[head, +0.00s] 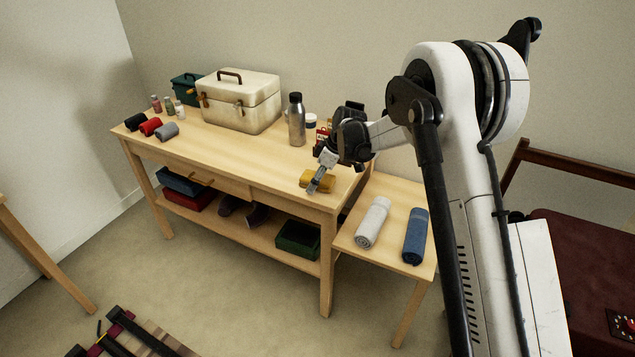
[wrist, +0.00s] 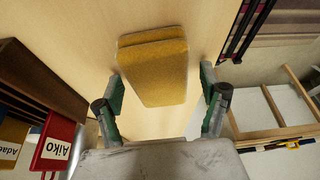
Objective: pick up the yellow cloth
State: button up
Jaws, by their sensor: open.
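The yellow cloth (head: 318,179) is a folded bundle lying near the front right part of the wooden table. In the wrist view the cloth (wrist: 153,68) lies just ahead of and partly between my two fingers. My gripper (wrist: 163,105) is open and empty, with a finger on each side of the cloth's near end. In the head view my gripper (head: 319,184) is over the cloth and hides part of it. I cannot tell whether the fingers touch it.
Name-tagged boxes, one red (wrist: 55,142), stand close to my gripper in the wrist view. A steel bottle (head: 296,120) and a cream case (head: 238,102) stand behind on the table (head: 235,155). A side table holds white (head: 372,222) and blue (head: 415,236) rolls.

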aim_at(310, 177)
jog(key=shift+f, duration=0.1)
dwell(0.4)
jog(key=c, duration=1.2)
jog(key=shift+c, duration=0.2)
jog(key=shift+r+p, duration=0.3)
jog(key=shift+r, duration=0.25)
jog(key=r, duration=0.4)
jog(key=shift+s+a+r+p, duration=0.1)
jog(key=shift+s+a+p, duration=0.2)
jog(key=shift+s+a, duration=0.1)
jog(key=s+a+r, duration=0.6)
jog(key=s+a, duration=0.1)
jog(key=s, duration=0.1)
jog(key=shift+p, duration=0.45)
jog(key=shift+r, duration=0.1)
